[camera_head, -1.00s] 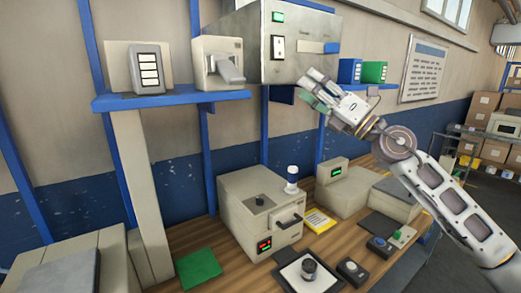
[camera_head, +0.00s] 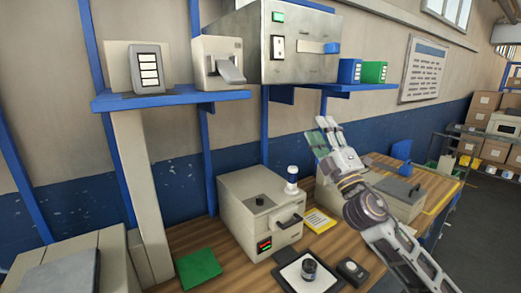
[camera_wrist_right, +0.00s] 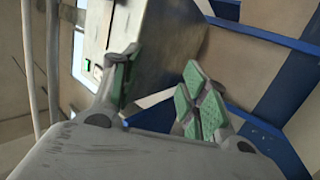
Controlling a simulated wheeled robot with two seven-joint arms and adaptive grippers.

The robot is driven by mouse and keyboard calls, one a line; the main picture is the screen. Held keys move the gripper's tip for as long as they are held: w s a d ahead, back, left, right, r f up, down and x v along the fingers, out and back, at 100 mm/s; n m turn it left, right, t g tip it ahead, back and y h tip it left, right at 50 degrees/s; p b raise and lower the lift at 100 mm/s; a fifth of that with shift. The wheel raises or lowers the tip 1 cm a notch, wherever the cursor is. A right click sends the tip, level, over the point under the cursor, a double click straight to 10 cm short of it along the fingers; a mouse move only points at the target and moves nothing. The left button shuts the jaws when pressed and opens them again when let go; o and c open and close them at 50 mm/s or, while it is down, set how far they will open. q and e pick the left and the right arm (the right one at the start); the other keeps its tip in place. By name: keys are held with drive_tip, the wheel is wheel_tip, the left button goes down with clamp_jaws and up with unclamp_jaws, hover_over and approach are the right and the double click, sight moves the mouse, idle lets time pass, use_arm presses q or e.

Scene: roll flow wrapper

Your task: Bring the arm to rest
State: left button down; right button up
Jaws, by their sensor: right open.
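My right gripper (camera_head: 322,138) is raised above the wooden bench in the head view, in front of the blue lower wall and below the blue shelf. Its green-padded fingers stand apart with nothing between them, and the open fingers also show in the right wrist view (camera_wrist_right: 157,95). The metal cabinet (camera_head: 290,45) on the shelf is above and behind it in the head view, and fills the upper middle of the wrist view (camera_wrist_right: 170,45). My left gripper is in neither view.
A beige box machine (camera_head: 262,213) with a handle stands on the bench (camera_head: 222,240), left of my right arm. A grey-lidded box (camera_head: 397,200) stands right of the arm. A green mat (camera_head: 198,269) and a dark knob on a white-topped pad (camera_head: 308,268) lie in front.

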drive_tip(key=s+d+f+m+g+h, duration=0.25)
drive_tip(key=f+m+h, duration=0.2)
drive_tip(key=f, duration=0.65)
drive_tip(key=s+d+f+m+g+h, duration=0.2)
drive_tip(key=d+f+m+g+h, duration=0.3)
drive_tip(key=f, duration=0.6)
drive_tip(key=s+f+m+g+h, duration=0.25)
drive_tip(key=f+m, duration=0.35)
drive_tip(key=f, duration=0.5)
drive_tip(key=s+a+f+m+g+y, duration=0.15)
drive_tip(key=s+f+g, duration=0.35)
drive_tip(key=s+f, duration=0.65)
drive_tip(key=s+f+m+g+y, duration=0.2)
drive_tip(key=s+f+g, duration=0.45)
drive_tip(key=s, duration=0.75)
wheel_tip(320, 180, down, 35)
drive_tip(key=s, duration=0.2)
drive_tip(key=s+d+f, duration=0.2)
drive_tip(key=s+f, duration=0.7)
drive_tip(key=s, duration=0.2)
drive_tip(key=s+d+f+g, duration=0.1)
drive_tip(key=s+d+f, duration=0.1)
drive_tip(key=s+f, duration=0.8)
drive_tip(key=shift+s+f, duration=0.2)
drive_tip(key=shift+s, duration=0.55)
